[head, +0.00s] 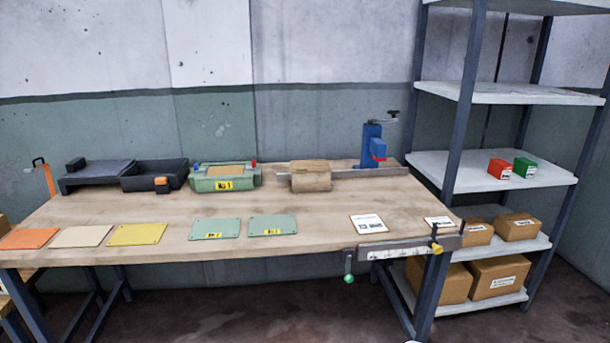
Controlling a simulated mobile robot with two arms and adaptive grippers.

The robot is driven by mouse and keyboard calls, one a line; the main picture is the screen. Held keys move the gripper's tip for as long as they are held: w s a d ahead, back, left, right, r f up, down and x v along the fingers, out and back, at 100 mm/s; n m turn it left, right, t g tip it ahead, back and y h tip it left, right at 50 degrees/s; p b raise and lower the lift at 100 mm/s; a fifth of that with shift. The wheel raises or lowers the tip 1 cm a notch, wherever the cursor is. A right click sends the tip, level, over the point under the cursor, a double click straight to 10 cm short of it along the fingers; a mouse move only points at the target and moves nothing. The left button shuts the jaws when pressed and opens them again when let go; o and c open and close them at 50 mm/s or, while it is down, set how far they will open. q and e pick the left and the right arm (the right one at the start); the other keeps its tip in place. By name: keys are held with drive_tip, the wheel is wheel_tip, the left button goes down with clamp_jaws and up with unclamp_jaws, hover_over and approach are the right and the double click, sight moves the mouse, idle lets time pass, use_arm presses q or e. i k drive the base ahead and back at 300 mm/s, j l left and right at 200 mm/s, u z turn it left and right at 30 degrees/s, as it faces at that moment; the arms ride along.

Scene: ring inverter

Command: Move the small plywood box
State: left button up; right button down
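A small plywood-coloured box (311,181) stands on the wooden workbench (300,226), right of centre towards its back. A thin grey bar (352,173) runs along the bench beside it and passes close to the box; whether they touch I cannot tell. The inside of the box cannot be made out. Neither of my grippers shows in the head view.
Left of the box are a green case (225,183) and black trays (155,175). A blue clamp (371,147) stands at right. Coloured plates (137,235) lie along the front. A metal shelf (485,171) holds red and green boxes and several cartons. The bench middle is clear.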

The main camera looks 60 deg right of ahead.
sight(309, 182)
drive_tip(key=z, duration=1.85)
drive_tip(key=i+l, duration=0.3)
drive_tip(key=i, duration=0.2)
